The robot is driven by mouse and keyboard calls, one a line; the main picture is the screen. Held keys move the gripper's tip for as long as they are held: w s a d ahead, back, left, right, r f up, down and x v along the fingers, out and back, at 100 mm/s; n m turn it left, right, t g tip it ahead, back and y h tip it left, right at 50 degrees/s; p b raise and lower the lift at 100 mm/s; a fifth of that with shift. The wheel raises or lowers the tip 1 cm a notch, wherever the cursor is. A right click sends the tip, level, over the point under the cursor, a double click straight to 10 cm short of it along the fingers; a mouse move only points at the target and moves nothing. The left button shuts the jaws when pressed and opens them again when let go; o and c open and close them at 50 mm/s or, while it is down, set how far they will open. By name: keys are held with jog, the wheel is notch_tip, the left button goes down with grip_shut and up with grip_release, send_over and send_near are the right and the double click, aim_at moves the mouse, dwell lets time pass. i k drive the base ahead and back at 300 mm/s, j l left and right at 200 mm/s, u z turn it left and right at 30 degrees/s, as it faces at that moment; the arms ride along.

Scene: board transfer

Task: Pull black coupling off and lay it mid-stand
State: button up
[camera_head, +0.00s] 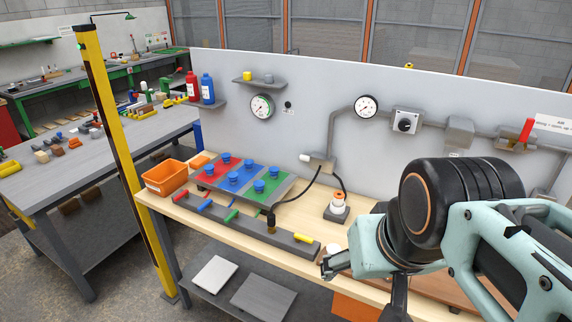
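A black coupling (271,222) stands upright at the long grey rail (247,228) along the table's front edge. A black cable (303,190) runs from it towards a grey wall box (320,163). Red, blue, green and yellow pieces also sit along the rail. A sloped stand (274,188) with red, blue and green fields and several blue knobs is behind the rail. My gripper (362,281) is right of the rail's yellow end, apart from the coupling. My wrist hides much of it, and its opening and any contents are unclear.
An orange bin (165,177) stands left of the coloured stand. A small dark base with a white and orange fitting (337,205) stands to the right. A yellow post (118,150) rises beside the table's left end. Some bare wood lies between the rail and that fitting.

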aim_at(327, 234)
jog(key=u, duration=0.4)
jog(key=i+j+z, duration=0.4)
jog(key=i+j, duration=0.15)
jog(key=i+j+z, duration=0.4)
jog(key=j, duration=0.25)
